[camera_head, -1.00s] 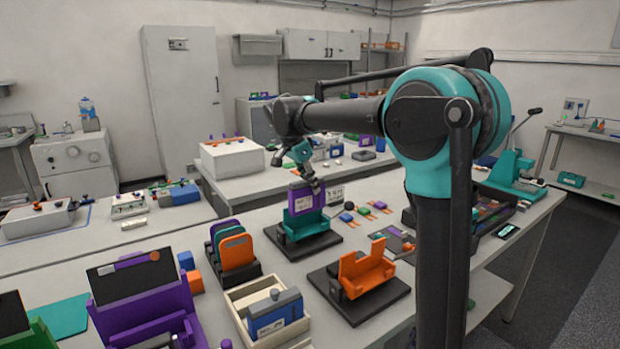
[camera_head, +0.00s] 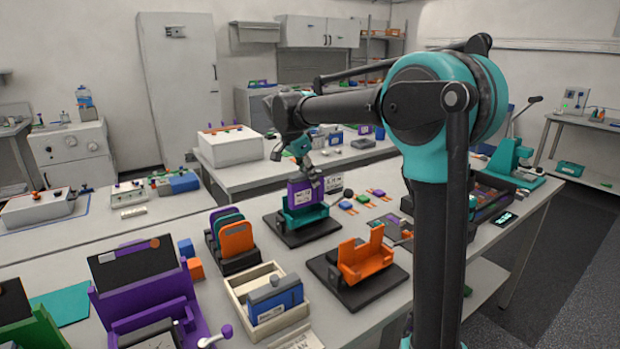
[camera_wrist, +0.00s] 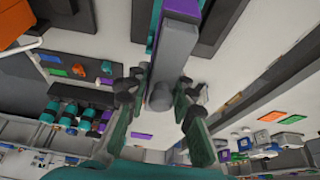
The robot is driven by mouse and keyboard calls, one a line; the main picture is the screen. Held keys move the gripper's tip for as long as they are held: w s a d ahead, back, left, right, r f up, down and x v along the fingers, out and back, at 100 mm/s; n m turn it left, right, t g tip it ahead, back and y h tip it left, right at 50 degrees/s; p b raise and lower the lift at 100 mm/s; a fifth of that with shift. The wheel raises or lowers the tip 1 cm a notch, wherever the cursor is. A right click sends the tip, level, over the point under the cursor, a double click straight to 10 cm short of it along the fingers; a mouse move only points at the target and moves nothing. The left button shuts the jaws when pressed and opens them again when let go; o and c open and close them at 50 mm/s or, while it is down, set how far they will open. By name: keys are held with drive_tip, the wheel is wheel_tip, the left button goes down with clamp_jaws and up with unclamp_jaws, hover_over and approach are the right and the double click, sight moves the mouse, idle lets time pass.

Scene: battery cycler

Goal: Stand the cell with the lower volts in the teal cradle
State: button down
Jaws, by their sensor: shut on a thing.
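A purple cell (camera_head: 302,193) with a pale label stands upright in the teal cradle (camera_head: 307,217), which sits on a dark base on the bench. The label's writing is too small to read. My gripper (camera_head: 313,173) is above the cell and shut on its top. In the wrist view my gripper's fingers (camera_wrist: 158,93) lie on both sides of the cell's grey top part (camera_wrist: 172,48), and the cell's purple shows farther up. Whether the cell rests fully on the cradle's floor cannot be told. A blue cell-like block (camera_head: 275,303) with a grey top sits in a wooden tray.
An orange cradle (camera_head: 366,264) on a dark base stands in front right of the teal one. A rack of colored plates (camera_head: 237,240) is to the left. A purple stand (camera_head: 150,290) is at front left. Small colored pieces lie right of the teal cradle.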

drive_tip(key=shift+f, duration=0.15)
drive_tip(key=shift+f, duration=1.2)
drive_tip(key=shift+f, duration=0.1)
drive_tip(key=c, duration=1.2)
unclamp_jaws()
drive_tip(key=v, duration=1.2)
